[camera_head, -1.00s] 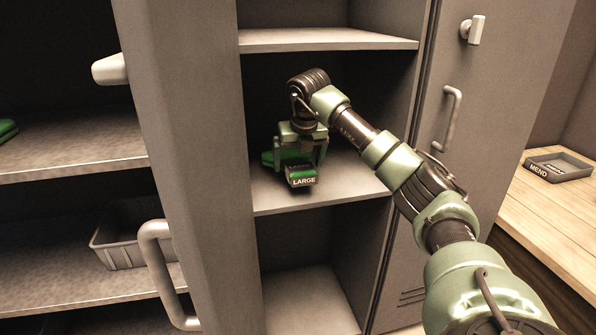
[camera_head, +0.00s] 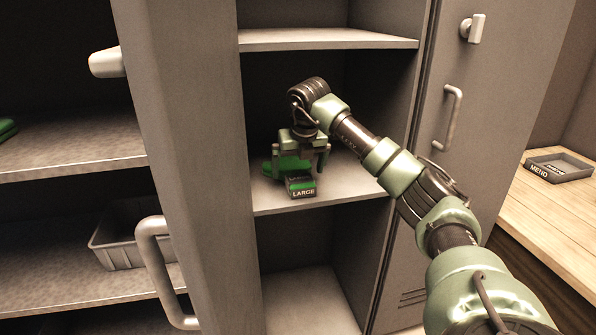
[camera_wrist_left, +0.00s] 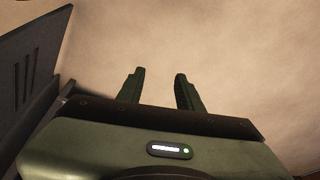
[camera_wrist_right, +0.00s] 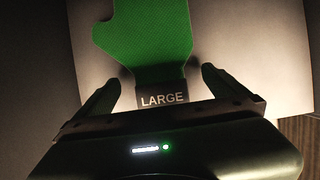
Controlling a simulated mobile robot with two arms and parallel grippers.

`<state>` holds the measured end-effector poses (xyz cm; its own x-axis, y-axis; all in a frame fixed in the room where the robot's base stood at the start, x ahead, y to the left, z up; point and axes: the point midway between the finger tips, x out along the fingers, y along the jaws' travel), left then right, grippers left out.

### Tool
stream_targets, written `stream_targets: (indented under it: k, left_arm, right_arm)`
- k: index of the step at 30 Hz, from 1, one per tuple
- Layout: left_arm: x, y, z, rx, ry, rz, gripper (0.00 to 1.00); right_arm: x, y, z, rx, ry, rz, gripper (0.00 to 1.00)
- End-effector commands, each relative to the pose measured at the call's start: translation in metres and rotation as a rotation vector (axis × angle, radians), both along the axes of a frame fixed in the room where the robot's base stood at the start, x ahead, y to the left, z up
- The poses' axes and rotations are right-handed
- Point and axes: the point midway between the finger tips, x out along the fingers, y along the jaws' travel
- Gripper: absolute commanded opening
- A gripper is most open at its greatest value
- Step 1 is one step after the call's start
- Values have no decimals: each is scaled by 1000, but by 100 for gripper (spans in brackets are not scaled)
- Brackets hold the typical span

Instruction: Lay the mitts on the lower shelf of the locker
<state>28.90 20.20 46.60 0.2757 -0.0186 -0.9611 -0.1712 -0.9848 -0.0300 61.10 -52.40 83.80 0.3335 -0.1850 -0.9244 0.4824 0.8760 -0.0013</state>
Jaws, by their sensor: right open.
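The green mitts (camera_head: 287,165), with a dark cuff marked LARGE, lie on the lower shelf (camera_head: 355,183) of the open locker, near its front edge. In the right wrist view the green mitt (camera_wrist_right: 150,35) stretches away from me, with its cuff between my fingertips. My right gripper (camera_head: 305,160) is open around the cuff end, with gaps visible beside the cuff in the wrist view. My left gripper (camera_wrist_left: 157,80) shows only in its wrist view, open and empty over a plain tan surface.
An upper shelf (camera_head: 330,40) hangs above my right wrist. The open compartment's floor (camera_head: 308,300) is bare. At the left, another compartment holds a grey bin (camera_head: 120,240) and a green item (camera_head: 7,129) cut by the edge.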

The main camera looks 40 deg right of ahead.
Motion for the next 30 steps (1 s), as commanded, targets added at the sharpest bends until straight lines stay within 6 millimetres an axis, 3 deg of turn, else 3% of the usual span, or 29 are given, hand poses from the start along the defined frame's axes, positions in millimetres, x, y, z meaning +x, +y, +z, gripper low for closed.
stream_targets:
  k: [6, 13, 18, 30]
  left_arm:
    - [-1, -1, -30, 1, 25, -3, 36]
    - [-3, -1, -55, 2, 35, -5, 36]
    - [-5, -1, -64, 3, 39, -6, 36]
    - [-5, -1, -65, 2, 38, -6, 36]
  right_arm:
    - [-15, 8, 47, -2, -6, 1, 100]
    - [-29, 16, 84, -1, -3, 0, 100]
    - [-34, 19, 95, -1, -2, 0, 100]
    - [-34, 19, 95, 0, -1, 0, 100]
